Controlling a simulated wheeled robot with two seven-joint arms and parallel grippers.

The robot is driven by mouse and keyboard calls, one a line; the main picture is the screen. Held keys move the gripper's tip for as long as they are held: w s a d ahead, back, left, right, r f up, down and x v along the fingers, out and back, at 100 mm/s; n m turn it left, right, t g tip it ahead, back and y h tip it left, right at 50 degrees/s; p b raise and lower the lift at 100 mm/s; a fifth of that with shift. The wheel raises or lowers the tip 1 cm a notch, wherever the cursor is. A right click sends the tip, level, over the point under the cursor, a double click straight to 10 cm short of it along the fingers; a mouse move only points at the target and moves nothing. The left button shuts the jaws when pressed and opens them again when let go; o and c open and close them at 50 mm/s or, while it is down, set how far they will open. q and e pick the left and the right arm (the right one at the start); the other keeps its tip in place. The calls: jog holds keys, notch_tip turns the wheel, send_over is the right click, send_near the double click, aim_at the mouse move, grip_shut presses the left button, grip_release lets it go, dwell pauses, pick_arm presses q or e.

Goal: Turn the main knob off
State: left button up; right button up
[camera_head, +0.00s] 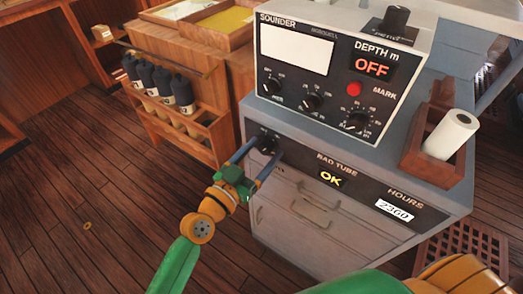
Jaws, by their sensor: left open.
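A dark round knob (266,142) sits at the left end of the black strip on the front of the grey cabinet. My left gripper (267,149) is open at this knob, with one blue finger on each side of it. I cannot tell whether the fingers touch it. The small label by the knob is too partly hidden and small to read. Above it stands the sounder unit (335,93), whose depth display (372,66) reads OFF in red. My right gripper is out of view.
The sounder has several other knobs and a red button (354,88). The strip shows OK (330,179) and an hours counter (394,210). A paper roll (451,134) stands in a wooden holder at right. A bottle rack (172,113) stands left; the floor there is largely clear.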

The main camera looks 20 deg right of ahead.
pick_arm(q)
grip_shut()
jog(key=shift+n, duration=0.3)
jog(key=n, duration=0.5)
jog(key=shift+n, duration=0.3)
jog(key=n, duration=0.5)
jog(key=shift+r+n, duration=0.1)
jog(key=shift+n, duration=0.3)
grip_release()
